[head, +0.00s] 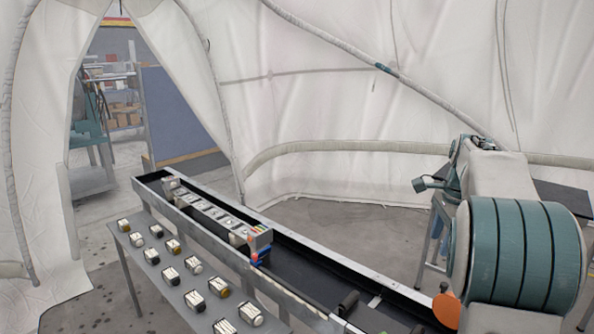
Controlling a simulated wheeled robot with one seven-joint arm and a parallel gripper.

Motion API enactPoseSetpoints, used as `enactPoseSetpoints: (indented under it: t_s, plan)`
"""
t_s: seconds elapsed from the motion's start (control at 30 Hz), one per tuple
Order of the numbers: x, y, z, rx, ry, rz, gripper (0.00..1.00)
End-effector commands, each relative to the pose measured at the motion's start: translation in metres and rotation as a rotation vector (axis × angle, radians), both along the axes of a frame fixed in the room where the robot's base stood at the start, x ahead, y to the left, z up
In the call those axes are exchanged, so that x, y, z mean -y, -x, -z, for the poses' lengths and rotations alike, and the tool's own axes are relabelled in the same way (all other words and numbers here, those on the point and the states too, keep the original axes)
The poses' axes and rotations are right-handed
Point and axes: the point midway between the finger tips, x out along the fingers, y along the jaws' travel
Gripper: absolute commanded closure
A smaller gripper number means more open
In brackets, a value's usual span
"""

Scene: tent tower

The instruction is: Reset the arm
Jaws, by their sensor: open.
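A large white and teal jointed arm (515,250), apparently mine, fills the right side of the head view. Its near part is a thick teal ribbed drum with an orange disc at its lower left. A pale link rises behind the drum, and a small teal piece sticks out to the left beyond it. I cannot make out a pair of fingertips anywhere. Nothing is visibly held. The arm stands over the right end of a long black trough (315,261), which it partly hides.
A row of pale blocks (215,212) sits along the trough's far left part, ending at an orange and blue piece (258,252). A grey shelf (180,297) at the front left holds several small cylinders. White tent walls (340,110) enclose the space; a doorway opens at the left.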

Motion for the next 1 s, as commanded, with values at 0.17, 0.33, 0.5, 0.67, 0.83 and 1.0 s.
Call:
enactPoseSetpoints:
  t_s: [0.17,0.33,0.5,0.67,0.83,1.0]
  plan:
    - [-0.046,0.047,-0.009,0.06,0.033,-0.294,0.58]
    - [-0.088,0.096,-0.006,0.11,0.088,-0.585,0.58]
    - [-0.125,0.149,0.008,0.153,0.165,-0.885,0.58]
    - [-0.154,0.2,0.03,0.183,0.255,-1.167,0.58]
    - [-0.172,0.243,0.056,0.197,0.347,-1.412,0.58]
    - [-0.179,0.264,0.072,0.198,0.402,-1.542,0.58]
